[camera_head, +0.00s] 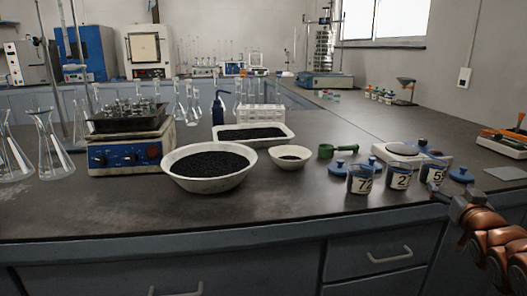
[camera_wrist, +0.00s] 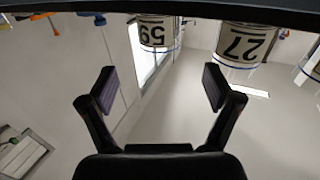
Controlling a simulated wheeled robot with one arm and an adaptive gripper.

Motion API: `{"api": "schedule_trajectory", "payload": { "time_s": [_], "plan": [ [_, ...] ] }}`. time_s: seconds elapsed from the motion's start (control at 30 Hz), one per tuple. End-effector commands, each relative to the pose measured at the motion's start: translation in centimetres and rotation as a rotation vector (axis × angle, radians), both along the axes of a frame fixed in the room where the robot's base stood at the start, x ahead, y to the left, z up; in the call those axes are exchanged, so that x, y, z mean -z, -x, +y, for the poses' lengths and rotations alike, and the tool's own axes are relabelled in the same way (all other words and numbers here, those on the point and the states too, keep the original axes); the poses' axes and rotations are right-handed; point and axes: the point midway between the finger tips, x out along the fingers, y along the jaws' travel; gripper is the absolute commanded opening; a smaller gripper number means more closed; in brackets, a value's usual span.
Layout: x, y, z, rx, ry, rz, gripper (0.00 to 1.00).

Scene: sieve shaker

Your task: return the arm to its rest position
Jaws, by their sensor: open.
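My arm (camera_head: 492,240), with copper-coloured segments, enters the head view at the lower right, by the bench's front edge. The gripper end is small and dark there, close to the right-hand jar. In the wrist view my gripper (camera_wrist: 158,88) is open, its two dark fingers wide apart with nothing between them. The wrist picture appears upside down. Jars labelled 59 (camera_wrist: 157,34) and 27 (camera_wrist: 245,45) show along its upper edge, beyond the fingers and apart from them.
Jars 72 (camera_head: 362,182), 27 (camera_head: 400,178) and one whose label starts with 5 (camera_head: 433,174) stand near the bench's front edge. A large bowl (camera_head: 208,180) of dark grains, a small bowl (camera_head: 290,163) and a white tray (camera_head: 284,133) lie left. Floor space in front is out of view.

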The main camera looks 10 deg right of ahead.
Motion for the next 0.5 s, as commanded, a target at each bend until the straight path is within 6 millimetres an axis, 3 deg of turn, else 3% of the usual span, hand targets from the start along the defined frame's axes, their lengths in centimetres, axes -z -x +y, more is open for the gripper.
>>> {"api": "schedule_trajectory", "payload": {
  "time_s": [0.17, 0.37, 0.5],
  "plan": [
    [-1.2, -1.1, 1.8, 0.001, -0.023, 0.093, 0.89],
    [-2.1, -1.7, 6.1, 0.01, -0.084, 0.313, 0.89],
    [-2.3, -1.0, 9.7, 0.01, -0.127, 0.48, 0.89]
  ]
}}
